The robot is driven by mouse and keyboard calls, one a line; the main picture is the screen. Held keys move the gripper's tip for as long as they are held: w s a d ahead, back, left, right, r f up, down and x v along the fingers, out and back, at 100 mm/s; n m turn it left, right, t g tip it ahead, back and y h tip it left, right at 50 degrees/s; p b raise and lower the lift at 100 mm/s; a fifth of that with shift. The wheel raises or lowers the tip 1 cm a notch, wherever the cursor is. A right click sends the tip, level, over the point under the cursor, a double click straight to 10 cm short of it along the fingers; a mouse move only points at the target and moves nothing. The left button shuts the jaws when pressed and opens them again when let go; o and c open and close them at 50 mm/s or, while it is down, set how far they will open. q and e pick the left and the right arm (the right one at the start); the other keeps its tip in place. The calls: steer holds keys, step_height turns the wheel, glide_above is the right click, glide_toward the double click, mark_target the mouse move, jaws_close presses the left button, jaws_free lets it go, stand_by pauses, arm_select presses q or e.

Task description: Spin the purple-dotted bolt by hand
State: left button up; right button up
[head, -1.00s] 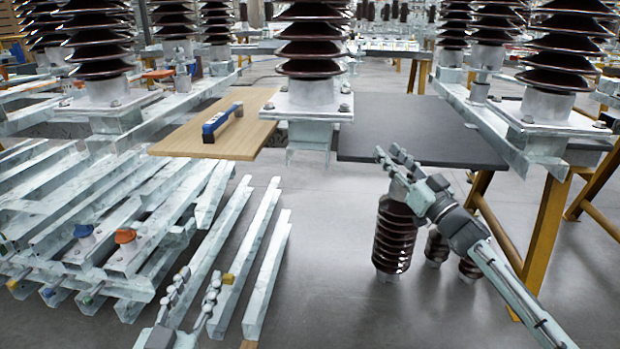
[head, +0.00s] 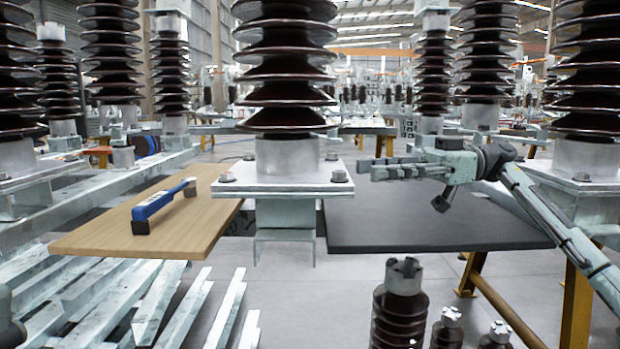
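A grey-white base plate (head: 283,189) under the central brown insulator (head: 285,70) carries several bolts. A front right bolt (head: 340,176), a front left bolt (head: 227,177) and a back right bolt (head: 333,156) show on it. No purple dot can be made out on any of them. My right gripper (head: 372,168) is to the right of the plate, its fingers pointing left toward the front right bolt and apart from it. Its fingers look parted, with nothing held between them. My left gripper is out of view.
A wooden board (head: 185,235) with a blue-handled tool (head: 160,203) lies left of the plate. A dark board (head: 430,225) lies below my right gripper. Small insulators (head: 401,310) stand on the floor below. More insulators on plates stand at both sides.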

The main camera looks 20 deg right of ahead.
mark_target(315, 183)
steer(key=a+b, duration=0.2)
steer(key=a, duration=0.8)
steer(key=shift+a, duration=0.4)
steer(key=shift+c, duration=0.5)
jaws_close()
